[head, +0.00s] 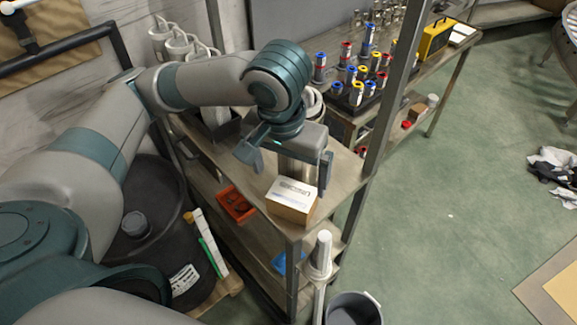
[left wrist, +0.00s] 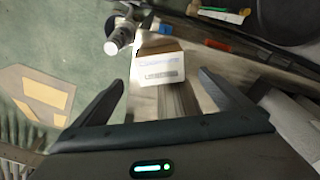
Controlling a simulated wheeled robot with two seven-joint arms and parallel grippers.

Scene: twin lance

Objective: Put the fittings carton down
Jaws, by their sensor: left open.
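The fittings carton (head: 291,199), a small brown box with a white printed label, sits on the top board of the metal shelf (head: 341,168) close to its near corner. It also shows in the left wrist view (left wrist: 158,70), just beyond the fingertips. My left gripper (head: 287,167) is open above the board, behind the carton in the head view. Its two fingers show wide apart in the left wrist view (left wrist: 162,84), with nothing between them. Whether a finger touches the carton I cannot tell. My right gripper is not in view.
A metal post (head: 388,100) rises at the shelf's right edge. A red bin (head: 235,204) lies on a lower level. A dark drum (head: 160,215) stands to the left. A bench with coloured fittings (head: 362,85) stands behind. Green floor (head: 450,200) at right is mostly clear.

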